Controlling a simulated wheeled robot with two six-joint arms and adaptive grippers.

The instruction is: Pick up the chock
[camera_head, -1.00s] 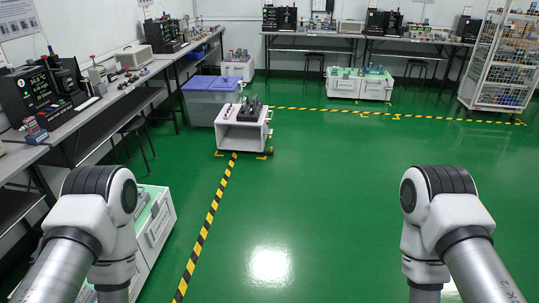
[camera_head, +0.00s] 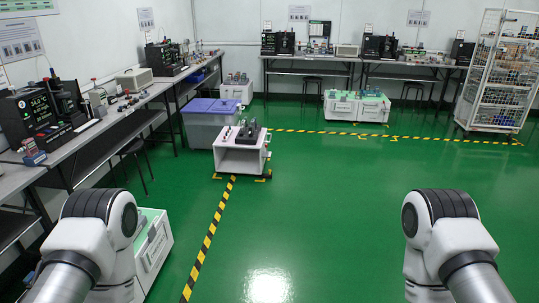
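I cannot pick out the chock for certain. Small dark grey pieces (camera_head: 248,132) stand on top of a low white cart (camera_head: 236,159) left of centre, and they are too small to identify. My two arms show at the bottom left and bottom right, only as upper links and joints. Both of my grippers are outside the view.
Workbenches with testers (camera_head: 38,118) line the left wall and back wall. A purple-lidded bin (camera_head: 207,127) stands beside the cart. Green-topped white cabinets (camera_head: 355,107) stand at the back, a wire cage trolley (camera_head: 497,75) at right. Yellow-black tape (camera_head: 208,240) marks the open green floor.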

